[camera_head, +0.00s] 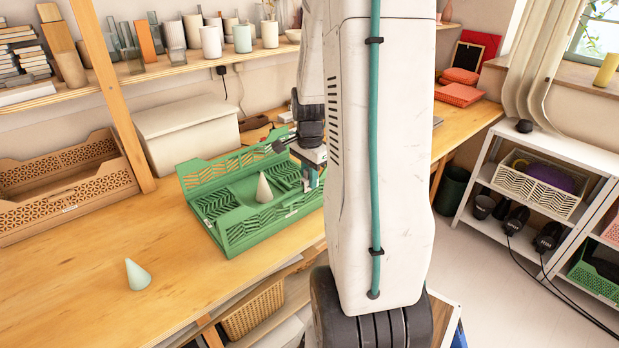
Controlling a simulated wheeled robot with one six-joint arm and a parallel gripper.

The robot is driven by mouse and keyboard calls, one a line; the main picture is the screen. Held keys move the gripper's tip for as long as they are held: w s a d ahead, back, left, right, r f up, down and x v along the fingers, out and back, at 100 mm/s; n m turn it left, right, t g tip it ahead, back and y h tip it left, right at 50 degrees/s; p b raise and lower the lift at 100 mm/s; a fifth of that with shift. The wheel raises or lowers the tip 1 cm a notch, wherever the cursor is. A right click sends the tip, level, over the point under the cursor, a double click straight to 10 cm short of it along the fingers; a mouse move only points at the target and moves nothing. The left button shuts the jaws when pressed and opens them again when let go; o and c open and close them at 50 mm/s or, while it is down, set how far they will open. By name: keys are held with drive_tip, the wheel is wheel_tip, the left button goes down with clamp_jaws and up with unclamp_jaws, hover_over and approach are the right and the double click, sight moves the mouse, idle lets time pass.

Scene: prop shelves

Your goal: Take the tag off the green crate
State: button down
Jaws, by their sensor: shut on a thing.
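The green crate (245,232) stands on the wooden bench, left of my arm, with patterned open walls. A pale cone (264,189) stands inside it. My gripper (313,183) points down at the right part of the crate, close to its near wall. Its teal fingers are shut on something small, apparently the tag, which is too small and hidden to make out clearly. My arm covers the right end of the crate.
A brown crate (62,216) with a small pale label stands at the left. A pale green cone (137,275) stands on the bench (185,275) in front. A white lidded box (185,125) is behind the green crate. A wooden post (112,95) rises at left.

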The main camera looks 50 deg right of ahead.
drive_tip(key=shift+r, duration=1.25)
drive_tip(key=shift+r, duration=0.1)
drive_tip(key=shift+r, duration=1.25)
drive_tip(key=shift+r, duration=2)
